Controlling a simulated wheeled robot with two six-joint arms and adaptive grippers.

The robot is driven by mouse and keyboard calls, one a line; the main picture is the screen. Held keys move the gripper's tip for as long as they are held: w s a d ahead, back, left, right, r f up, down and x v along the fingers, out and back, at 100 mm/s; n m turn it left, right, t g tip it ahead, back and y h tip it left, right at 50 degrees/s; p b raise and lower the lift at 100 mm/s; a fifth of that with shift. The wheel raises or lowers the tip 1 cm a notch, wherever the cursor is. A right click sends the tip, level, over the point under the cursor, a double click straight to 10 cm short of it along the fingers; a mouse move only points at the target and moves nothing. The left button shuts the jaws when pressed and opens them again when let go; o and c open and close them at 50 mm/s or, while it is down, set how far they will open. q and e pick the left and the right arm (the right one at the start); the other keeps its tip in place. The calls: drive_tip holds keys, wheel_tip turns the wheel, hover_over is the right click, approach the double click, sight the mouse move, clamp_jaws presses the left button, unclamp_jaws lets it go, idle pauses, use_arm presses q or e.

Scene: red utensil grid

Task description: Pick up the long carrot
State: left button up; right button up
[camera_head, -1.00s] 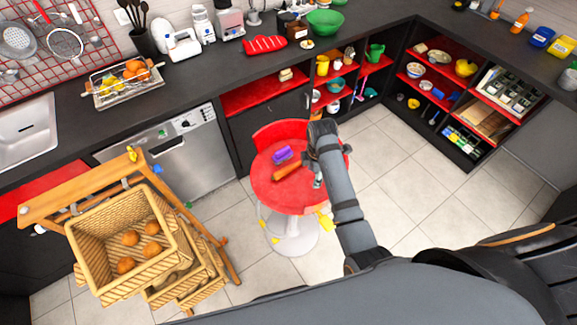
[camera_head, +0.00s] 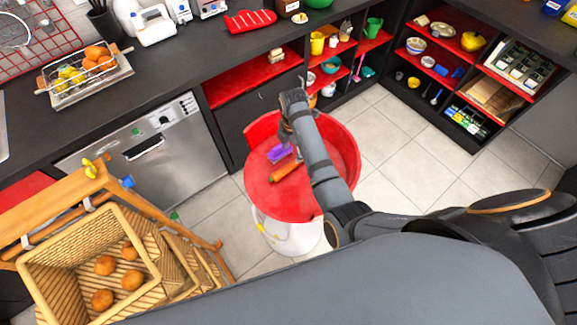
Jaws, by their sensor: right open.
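The long carrot (camera_head: 286,170) is orange and lies on the red round seat of a stool (camera_head: 275,195). A purple object (camera_head: 279,153) lies just behind it on the same seat. My right arm reaches over the seat from the lower right. My right gripper (camera_head: 287,138) points down above the back part of the seat, close to the purple object and behind the carrot. It is open, and I see nothing held in it. The arm stands beside the carrot's right end and may hide part of it. My left gripper is out of view.
A wooden cart with a wicker basket (camera_head: 60,262) holding several round brown items stands at the left. A dishwasher (camera_head: 150,155) and dark cabinets line the back. Open red shelves (camera_head: 470,65) stand at the right. Tiled floor (camera_head: 410,165) is free right of the stool.

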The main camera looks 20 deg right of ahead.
sight(292, 164)
drive_tip(key=f, duration=0.3)
drive_tip(key=shift+s+d+f, duration=0.1)
drive_tip(key=shift+s+f, duration=0.15)
drive_tip(key=shift+w+f+p, duration=0.15)
drive_tip(key=shift+f+p, duration=0.05)
drive_tip(key=shift+f, duration=1.2)
drive_tip(key=shift+w+f+p, duration=0.15)
drive_tip(key=shift+f+p, duration=0.05)
drive_tip(key=shift+f, duration=1.15)
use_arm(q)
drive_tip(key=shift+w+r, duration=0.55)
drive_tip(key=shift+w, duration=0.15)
use_arm(e)
clamp_jaws()
